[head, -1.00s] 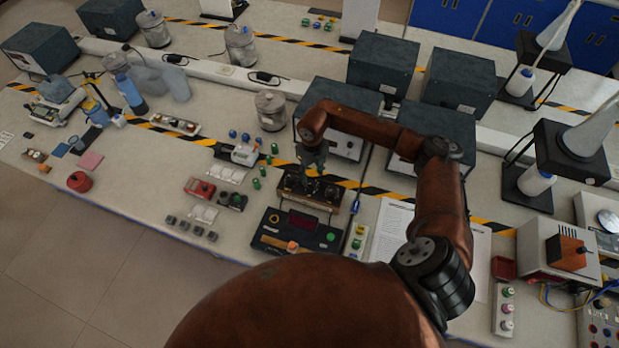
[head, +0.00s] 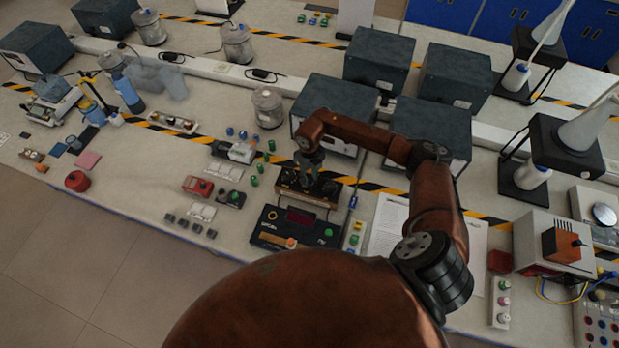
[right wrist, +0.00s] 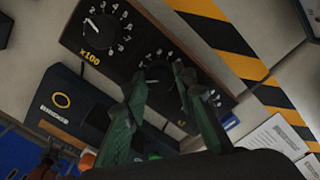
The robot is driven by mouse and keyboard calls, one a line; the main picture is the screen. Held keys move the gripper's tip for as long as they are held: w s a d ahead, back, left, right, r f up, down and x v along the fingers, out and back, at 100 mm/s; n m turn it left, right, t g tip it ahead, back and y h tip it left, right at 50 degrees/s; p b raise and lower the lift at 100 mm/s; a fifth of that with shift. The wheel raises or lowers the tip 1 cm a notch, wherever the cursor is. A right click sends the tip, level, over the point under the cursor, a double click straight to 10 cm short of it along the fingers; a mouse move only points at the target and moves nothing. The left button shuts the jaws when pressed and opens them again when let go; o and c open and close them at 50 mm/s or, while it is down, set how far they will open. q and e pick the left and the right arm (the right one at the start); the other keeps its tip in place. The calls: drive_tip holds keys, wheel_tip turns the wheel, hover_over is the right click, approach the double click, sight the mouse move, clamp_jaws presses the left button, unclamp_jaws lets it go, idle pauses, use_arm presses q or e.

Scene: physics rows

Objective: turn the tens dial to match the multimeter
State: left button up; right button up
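The brown dial box (head: 326,197) stands at the table's middle in the head view. In the right wrist view its panel (right wrist: 127,48) carries a x100 dial (right wrist: 99,31) at upper left, a middle dial (right wrist: 154,73), and a third dial mostly behind a finger. My right gripper (head: 309,172) is over the box. In the right wrist view its green fingers (right wrist: 160,72) are apart, one on each side of the middle dial; contact is unclear. A black unit marked BRIDGE (head: 268,228) with a dark red display (head: 300,217) is in front. I cannot identify a multimeter for certain. My left gripper is not in view.
Small red and black modules (head: 198,186) lie left of the box. White paper sheets (head: 388,225) lie to the right. Large dark instruments (head: 345,100) stand behind. A yellow-black striped strip (head: 365,185) runs behind the box.

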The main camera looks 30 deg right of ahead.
drive_tip(key=shift+c, duration=0.7)
drive_tip(key=c, duration=0.3)
drive_tip(key=shift+c, duration=0.6)
drive_tip(key=shift+m, duration=0.4)
drive_tip(key=m, duration=0.5)
drive_tip(key=shift+m+p, duration=0.35)
drive_tip(key=shift+m, duration=0.05)
drive_tip(key=m+p, duration=0.1)
drive_tip(key=m, duration=0.4)
drive_tip(key=shift+w, duration=0.1)
